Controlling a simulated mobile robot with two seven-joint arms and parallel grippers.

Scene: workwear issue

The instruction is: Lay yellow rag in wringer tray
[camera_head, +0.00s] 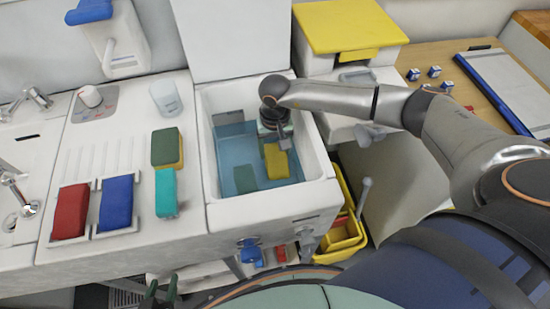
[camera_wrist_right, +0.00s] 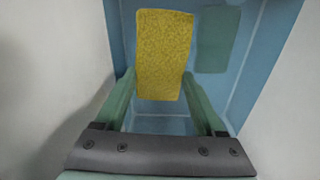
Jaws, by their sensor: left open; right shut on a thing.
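The yellow rag (camera_head: 277,162) is a block-like pad over the water in the white sink (camera_head: 325,192). In the right wrist view the yellow rag (camera_wrist_right: 163,55) lies between the green fingers of my right gripper (camera_wrist_right: 158,98), which is shut on it. In the head view my right gripper (camera_head: 277,135) is inside the sink, above the rag. My left gripper (camera_head: 161,289) is at the bottom edge, open and empty, mostly cut off. I cannot tell surely which part is the wringer tray; white framed holders left of the sink bear a red pad (camera_head: 71,211) and a blue pad (camera_head: 116,203).
A dark green pad (camera_head: 245,179) shows in the water. A green-and-yellow sponge (camera_head: 167,148), a teal sponge (camera_head: 166,192) and a clear cup (camera_head: 166,98) stand on the counter left of the sink. A yellow bucket (camera_head: 343,232) is below, right of the sink.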

